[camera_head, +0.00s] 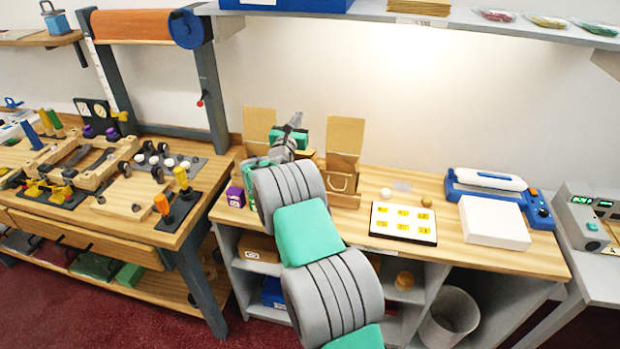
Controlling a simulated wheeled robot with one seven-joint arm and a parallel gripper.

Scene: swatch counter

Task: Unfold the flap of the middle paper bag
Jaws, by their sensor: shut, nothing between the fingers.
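Brown paper bags stand in a row at the back left of the wooden counter. The left bag (259,122) shows a tall upright panel. The right bag (345,136) also has a tall upright panel, with a handle on its front below. The middle bag is mostly hidden behind my arm; only a small brown part shows between the other two, so I cannot tell how its flap lies. My gripper (294,124) is over the middle of the row, small and partly hidden by my wrist. It is shut and empty. I cannot tell whether it touches the bag.
A purple box (235,196) stands left of my arm. A white board with yellow labels (403,222), a white block (494,222) and a blue sealer (500,190) lie to the right. A shelf (450,22) overhangs the counter. A tool-covered workbench (150,210) is at left.

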